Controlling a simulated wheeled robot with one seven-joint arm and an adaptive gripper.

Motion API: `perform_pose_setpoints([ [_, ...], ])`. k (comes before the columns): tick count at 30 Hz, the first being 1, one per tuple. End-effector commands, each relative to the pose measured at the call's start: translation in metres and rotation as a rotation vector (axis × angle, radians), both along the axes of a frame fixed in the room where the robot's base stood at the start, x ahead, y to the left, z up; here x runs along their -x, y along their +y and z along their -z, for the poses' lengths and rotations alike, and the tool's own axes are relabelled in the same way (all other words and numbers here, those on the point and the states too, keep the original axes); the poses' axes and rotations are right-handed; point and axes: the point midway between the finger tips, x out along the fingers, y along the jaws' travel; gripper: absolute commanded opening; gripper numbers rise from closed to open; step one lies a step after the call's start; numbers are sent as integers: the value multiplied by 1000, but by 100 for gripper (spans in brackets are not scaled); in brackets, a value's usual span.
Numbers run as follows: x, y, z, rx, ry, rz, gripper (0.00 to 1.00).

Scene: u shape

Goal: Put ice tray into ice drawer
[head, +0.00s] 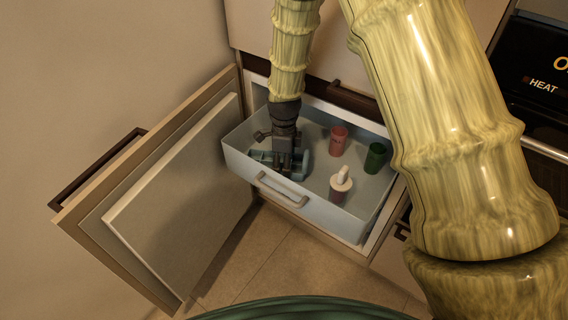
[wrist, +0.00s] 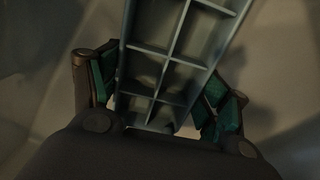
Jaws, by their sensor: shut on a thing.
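The ice tray (wrist: 178,50) is blue-grey with square compartments. In the wrist view it lies between the two fingers of my gripper (wrist: 165,105), which is shut on it. In the head view my gripper (head: 283,168) points down inside the left part of the pulled-out ice drawer (head: 238,160), and only bits of the tray (head: 262,156) show around the fingers. The drawer is a pale, translucent bin with a front handle (head: 281,189). I cannot tell whether the tray touches the drawer floor.
A red cup (head: 338,141), a green cup (head: 375,157) and a white-topped container (head: 341,184) stand in the drawer's middle and right. The open door (head: 175,200) stands to the left. A black oven (head: 540,90) is at the right.

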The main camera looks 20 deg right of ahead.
Motion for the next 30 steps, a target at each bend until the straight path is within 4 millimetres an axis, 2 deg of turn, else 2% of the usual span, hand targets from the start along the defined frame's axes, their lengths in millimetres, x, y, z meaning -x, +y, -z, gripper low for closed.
perform_pose_setpoints([
  [11,0,0,3,0,-1,-1,44],
  [12,0,0,4,0,-1,-1,77],
  [15,0,0,4,0,-1,-1,96],
  [26,0,0,4,0,-1,-1,97],
  [30,-1,0,-2,0,-3,-1,97],
])
